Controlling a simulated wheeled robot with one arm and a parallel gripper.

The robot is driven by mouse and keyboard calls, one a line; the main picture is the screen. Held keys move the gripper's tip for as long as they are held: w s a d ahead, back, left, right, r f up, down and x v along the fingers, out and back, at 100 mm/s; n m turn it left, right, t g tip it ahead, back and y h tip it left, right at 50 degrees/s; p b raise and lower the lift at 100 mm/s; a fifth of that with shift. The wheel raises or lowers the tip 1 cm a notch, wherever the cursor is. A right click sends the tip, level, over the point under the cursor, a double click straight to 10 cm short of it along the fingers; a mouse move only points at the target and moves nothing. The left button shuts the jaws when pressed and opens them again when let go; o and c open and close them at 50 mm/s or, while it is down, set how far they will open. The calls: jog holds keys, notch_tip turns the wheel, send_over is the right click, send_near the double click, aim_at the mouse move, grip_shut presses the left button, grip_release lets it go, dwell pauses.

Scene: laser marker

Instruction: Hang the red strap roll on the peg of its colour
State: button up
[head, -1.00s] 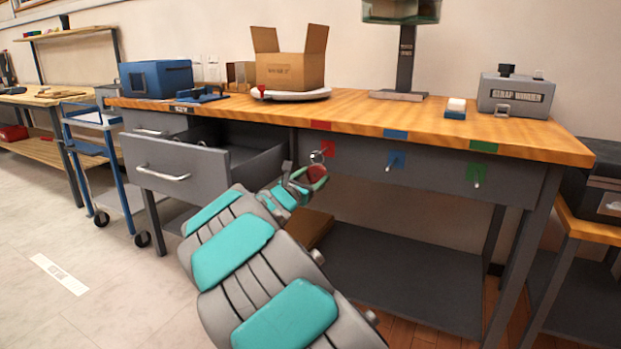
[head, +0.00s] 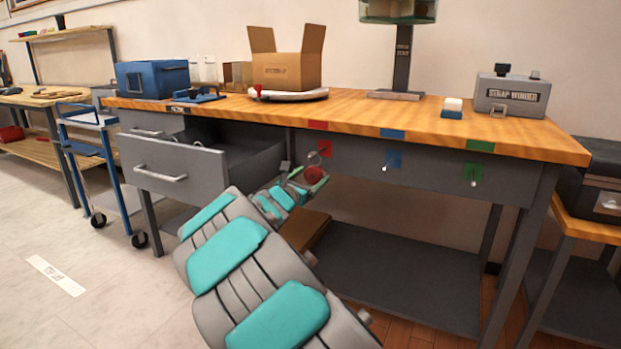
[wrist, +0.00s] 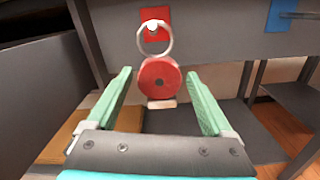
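The red strap roll (wrist: 159,79) hangs from a metal ring (wrist: 155,40) at the red patch (wrist: 156,16) under the bench top. In the wrist view the ring appears to loop around the pale red-marked peg (wrist: 152,29). In the head view the roll (head: 314,174) is below the same red patch (head: 325,148). My gripper (wrist: 159,74) is open, its green fingers on either side of the roll with a visible gap on both sides. The fingers also show in the head view (head: 309,180).
A blue patch with a peg (head: 392,161) and a green patch with a peg (head: 473,176) are to the right. An open drawer (head: 173,168) juts out left of my gripper. A lower shelf (head: 400,285) lies below.

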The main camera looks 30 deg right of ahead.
jog(key=shift+o, duration=0.9)
jog(key=v, duration=0.8)
jog(key=s+d+f+m+g+y+p, duration=0.1)
jog(key=s+d+m+g, duration=0.2)
jog(key=s+m, duration=0.35)
jog(key=s+d+m+g, duration=0.2)
jog(key=s+m+g, duration=0.1)
jog(key=s, duration=0.7)
jog(key=s+d+f+m+g+y+p, duration=0.1)
jog(key=s+d+m+g, duration=0.2)
jog(key=s+m, duration=0.35)
jog(key=s+a+f+m+g+y, duration=0.1)
jog(key=s+a+f+m+y, duration=0.2)
jog(key=s, duration=0.4)
jog(key=s+a+f+g+y, duration=0.1)
jog(key=s+a+f+y, duration=0.1)
jog(key=s+a+f, duration=0.3)
jog(key=s+a+f+m+g+y+p, duration=0.2)
jog(key=s+a+m+y, duration=0.2)
jog(key=s+a, duration=0.9)
jog(key=a+y, duration=0.3)
jog(key=shift+s, duration=0.1)
